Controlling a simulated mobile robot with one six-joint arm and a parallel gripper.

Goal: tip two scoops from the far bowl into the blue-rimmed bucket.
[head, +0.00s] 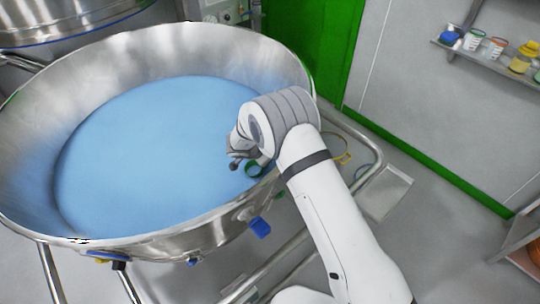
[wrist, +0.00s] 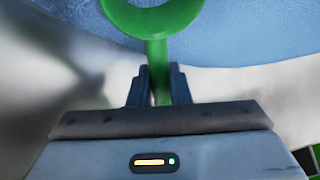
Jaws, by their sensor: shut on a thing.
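A large steel bowl (head: 285,62) holds a wide bed of blue powder (head: 150,140), and fills the left of the head view. My gripper (head: 236,160) is over the bowl's right side, just inside the rim. In the wrist view my gripper (wrist: 160,72) is shut on the handle of a green scoop (wrist: 158,50). The scoop's round head lies over the blue powder, cut off by the top edge. In the head view the scoop (head: 254,170) is partly hidden by my wrist. I cannot tell whether it holds powder.
Another steel vessel (head: 60,20) stands at the top left. A tubular frame (head: 375,160) runs around the bowl's right side. A wall shelf (head: 480,58) with several small containers is at the top right. The grey floor (head: 440,215) at right is mostly open.

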